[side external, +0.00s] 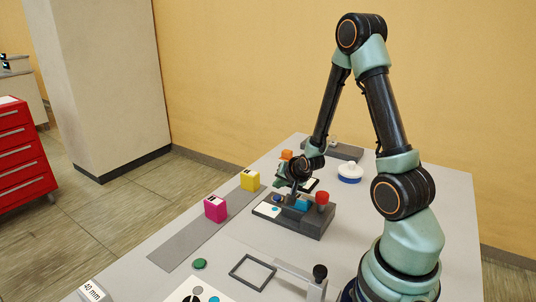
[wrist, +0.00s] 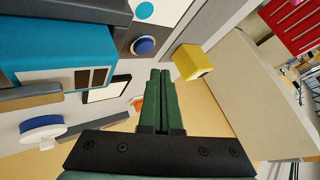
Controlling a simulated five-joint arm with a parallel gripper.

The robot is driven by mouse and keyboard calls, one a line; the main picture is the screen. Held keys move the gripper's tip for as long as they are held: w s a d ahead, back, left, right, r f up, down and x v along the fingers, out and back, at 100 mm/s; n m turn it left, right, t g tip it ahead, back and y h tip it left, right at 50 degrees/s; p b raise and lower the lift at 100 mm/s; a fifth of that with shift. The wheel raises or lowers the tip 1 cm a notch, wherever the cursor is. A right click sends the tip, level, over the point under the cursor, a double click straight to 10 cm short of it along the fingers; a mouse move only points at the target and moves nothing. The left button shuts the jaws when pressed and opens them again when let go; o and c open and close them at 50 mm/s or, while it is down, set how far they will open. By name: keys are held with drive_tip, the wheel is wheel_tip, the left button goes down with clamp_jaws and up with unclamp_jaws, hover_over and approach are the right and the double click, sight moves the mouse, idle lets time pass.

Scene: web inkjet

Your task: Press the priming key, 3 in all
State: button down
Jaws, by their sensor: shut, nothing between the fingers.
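A dark grey console (side external: 305,224) stands on the table below my gripper (side external: 291,188). It carries a red knob (side external: 322,197), a teal block (side external: 302,205) and a white label plate (side external: 267,209). In the wrist view a round blue key (wrist: 144,46) sits in a dark panel, near a pale plate with a cyan dot (wrist: 144,10). I cannot read a marking that names the priming key. The green fingers of my gripper (wrist: 160,73) are shut and empty, with their tips apart from the blue key in the picture. A large teal block (wrist: 60,48) fills the wrist view's left side.
A magenta cube (side external: 215,208) and a yellow cube (side external: 250,181) stand on a grey strip left of the console. A white-and-blue round thing (side external: 350,172) stands behind it. A green disc (side external: 199,264) and a dark square frame (side external: 252,270) lie in front.

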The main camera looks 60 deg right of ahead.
sight(274, 195)
drive_tip(key=shift+f, duration=0.8)
idle(1.5)
drive_tip(key=shift+w+a+f, duration=0.1)
drive_tip(key=shift+a+f, duration=0.05)
drive_tip(key=shift+f, duration=0.25)
drive_tip(key=shift+f, duration=0.6)
idle(0.9)
drive_tip(key=shift+r, duration=0.9)
drive_tip(key=shift+r, duration=2.5)
idle(0.4)
